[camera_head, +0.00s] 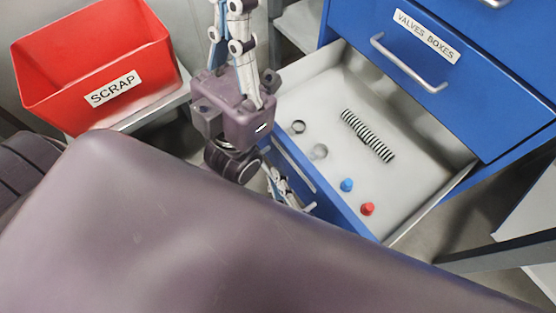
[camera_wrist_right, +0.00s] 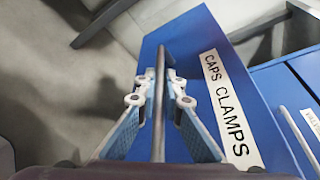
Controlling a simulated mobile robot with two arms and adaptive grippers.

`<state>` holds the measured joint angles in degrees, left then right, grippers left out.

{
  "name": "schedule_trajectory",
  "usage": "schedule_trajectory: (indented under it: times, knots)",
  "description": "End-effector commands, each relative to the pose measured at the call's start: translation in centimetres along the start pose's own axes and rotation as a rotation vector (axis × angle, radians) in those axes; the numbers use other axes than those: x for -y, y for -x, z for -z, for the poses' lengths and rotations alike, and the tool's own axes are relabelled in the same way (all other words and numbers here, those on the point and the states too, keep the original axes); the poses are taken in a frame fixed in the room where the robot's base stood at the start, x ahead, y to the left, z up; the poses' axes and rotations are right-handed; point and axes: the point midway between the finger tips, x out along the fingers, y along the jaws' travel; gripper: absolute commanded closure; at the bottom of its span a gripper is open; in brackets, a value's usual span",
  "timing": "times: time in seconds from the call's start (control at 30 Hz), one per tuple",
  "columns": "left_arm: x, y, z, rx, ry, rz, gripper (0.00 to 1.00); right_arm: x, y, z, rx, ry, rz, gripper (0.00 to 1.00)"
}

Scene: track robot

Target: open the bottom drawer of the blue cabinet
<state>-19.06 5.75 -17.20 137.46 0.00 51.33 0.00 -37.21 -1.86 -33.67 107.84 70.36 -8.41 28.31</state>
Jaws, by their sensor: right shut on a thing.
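The blue cabinet (camera_head: 470,70) has its lowest visible drawer (camera_head: 432,212) pulled well out. Its front, labelled CAPS CLAMPS (camera_wrist_right: 226,105), and its bar handle (camera_wrist_right: 159,95) show in the right wrist view. My right gripper (camera_wrist_right: 160,92) is shut on that handle, with one finger on each side of the bar. In the head view my right gripper (camera_head: 284,188) is partly hidden behind a large arm link of mine. My left gripper (camera_head: 229,20) points up at the top, left of the drawer, with its tips cut off; I cannot tell its opening.
The open drawer holds a striped black-and-white coil (camera_head: 368,137), rings (camera_head: 298,127), a blue cap (camera_head: 347,185) and a red cap (camera_head: 367,209). The closed drawer above is labelled VALVES BOXES (camera_head: 427,36). A red SCRAP bin (camera_head: 60,65) stands at left.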

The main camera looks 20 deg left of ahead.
Motion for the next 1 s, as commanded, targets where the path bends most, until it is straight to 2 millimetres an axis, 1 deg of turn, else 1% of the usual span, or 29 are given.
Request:
schedule_trajectory:
  times: [0.03,0.07,0.2,0.47,0.57,0.67,1.0]
  knots:
    - [0.0,0.0,0.0,0.000,0.000,0.000,1.00,0.0,0.0,0.0,-0.001,0.000,0.000,1.00]
    - [0.0,0.0,0.0,0.000,0.000,0.000,1.00,0.0,0.0,0.0,-0.001,0.000,0.000,0.90]
    - [0.0,0.0,0.0,0.001,0.000,0.001,1.00,0.0,0.0,0.0,0.000,-0.001,0.000,0.74]
    - [0.1,0.1,0.0,0.010,-0.001,0.009,1.00,0.0,0.0,0.0,0.000,-0.001,0.000,0.74]
    - [0.1,0.1,0.0,0.009,-0.001,0.008,1.00,0.0,0.3,0.1,0.000,0.000,-0.001,0.74]
    - [0.1,0.1,0.0,0.009,-0.001,0.007,1.00,-0.1,1.2,0.1,0.001,0.002,-0.002,0.74]
    - [0.1,0.1,0.0,0.007,0.000,0.004,1.00,-0.1,5.8,0.0,0.003,0.005,-0.003,0.74]
